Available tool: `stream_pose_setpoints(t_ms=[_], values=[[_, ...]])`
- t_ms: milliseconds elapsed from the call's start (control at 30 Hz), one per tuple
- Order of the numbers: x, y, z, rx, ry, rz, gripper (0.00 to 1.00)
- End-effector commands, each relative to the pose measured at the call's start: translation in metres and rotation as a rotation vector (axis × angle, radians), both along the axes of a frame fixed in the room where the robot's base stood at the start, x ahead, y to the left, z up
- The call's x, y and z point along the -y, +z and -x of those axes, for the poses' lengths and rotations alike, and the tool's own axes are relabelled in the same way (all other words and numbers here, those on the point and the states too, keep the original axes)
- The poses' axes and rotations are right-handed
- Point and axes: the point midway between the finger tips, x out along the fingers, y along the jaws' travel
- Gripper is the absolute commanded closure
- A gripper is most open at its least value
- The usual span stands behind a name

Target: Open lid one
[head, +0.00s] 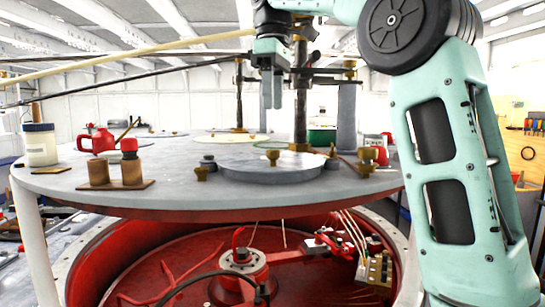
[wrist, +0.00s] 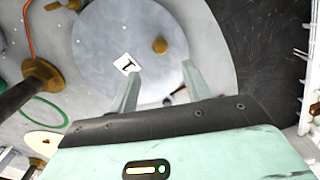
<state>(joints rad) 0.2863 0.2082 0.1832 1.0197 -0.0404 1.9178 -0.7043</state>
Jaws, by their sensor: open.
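Lid one is a round grey disc (head: 240,169) lying flat near the front of the raised round deck. In the wrist view the lid (wrist: 105,45) carries a white tag (wrist: 127,64) marked 1 and a brass knob (wrist: 160,46). The knob also shows in the head view (head: 272,157). My gripper (head: 272,100) hangs above the deck, over the lid and apart from it, fingers pointing down. In the wrist view its two fingers (wrist: 160,88) are spread with nothing between them, and the knob lies beyond the tips.
A dark post (head: 301,95) on a brass base rises just behind the lid. Brass clamps (head: 201,173) and small fittings stand around the lid's rim.

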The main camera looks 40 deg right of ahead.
Motion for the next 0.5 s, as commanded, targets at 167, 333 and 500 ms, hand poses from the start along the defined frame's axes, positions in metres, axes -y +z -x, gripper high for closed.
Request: stream_pose_setpoints(t_ms=[167, 333, 500], values=[[0.0, -0.033, 0.001, -0.002, 0.0, 0.0, 0.52], [0.0, -0.064, 0.001, -0.002, -0.001, 0.0, 0.52], [0.0, -0.087, 0.001, -0.001, -0.001, 0.0, 0.52]])
